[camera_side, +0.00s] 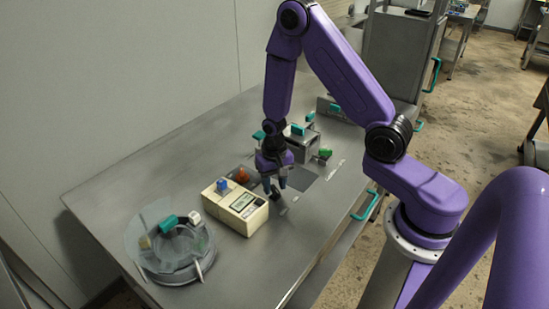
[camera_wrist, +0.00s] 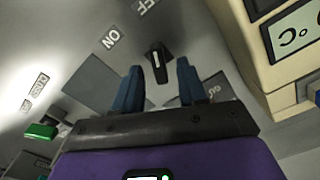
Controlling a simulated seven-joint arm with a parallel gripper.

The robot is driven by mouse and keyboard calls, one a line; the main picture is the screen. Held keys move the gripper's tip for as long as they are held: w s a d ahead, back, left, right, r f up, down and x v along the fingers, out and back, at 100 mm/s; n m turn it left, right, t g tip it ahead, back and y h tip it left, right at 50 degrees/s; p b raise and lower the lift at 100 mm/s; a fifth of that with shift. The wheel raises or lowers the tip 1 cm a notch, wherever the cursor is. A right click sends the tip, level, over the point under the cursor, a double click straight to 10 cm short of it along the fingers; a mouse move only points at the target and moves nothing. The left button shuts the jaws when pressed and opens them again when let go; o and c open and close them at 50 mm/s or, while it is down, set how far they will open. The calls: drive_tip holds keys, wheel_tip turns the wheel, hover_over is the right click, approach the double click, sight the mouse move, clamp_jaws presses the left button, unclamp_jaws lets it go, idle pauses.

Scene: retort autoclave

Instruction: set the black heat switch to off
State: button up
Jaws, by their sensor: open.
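The black heat switch (camera_wrist: 160,71) shows in the wrist view as a small black lever with a pale mark, set on the grey work surface. A white ON label (camera_wrist: 110,38) lies to its upper left and a white OFF label (camera_wrist: 146,5) above it at the top edge. My gripper (camera_wrist: 159,64) is open, with one blue-grey finger on either side of the switch in the picture; I cannot tell whether either touches it. In the side view my gripper (camera_side: 274,188) points down close to the table, and I cannot make out the switch there.
A cream box with a display (camera_side: 236,207) stands close left of my gripper in the side view. A round vessel (camera_side: 178,256) with a clear lid stands farther left. An orange knob (camera_side: 242,176) and a green knob (camera_side: 325,153) are nearby. The table's front is clear.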

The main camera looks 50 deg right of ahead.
sight(274, 189)
wheel_tip(274, 189, up, 17)
drive_tip(key=shift+f, duration=0.2)
idle(0.5)
idle(0.3)
drive_tip(key=s+a+r+n, duration=0.2)
drive_tip(key=s+a+n, duration=0.2)
drive_tip(key=s+n, duration=0.5)
drive_tip(key=s+a+r+n, duration=0.3)
drive_tip(key=s+n, duration=0.6)
drive_tip(key=s, duration=0.5)
drive_tip(key=shift+s+a, duration=0.3)
drive_tip(key=shift+a, duration=0.2)
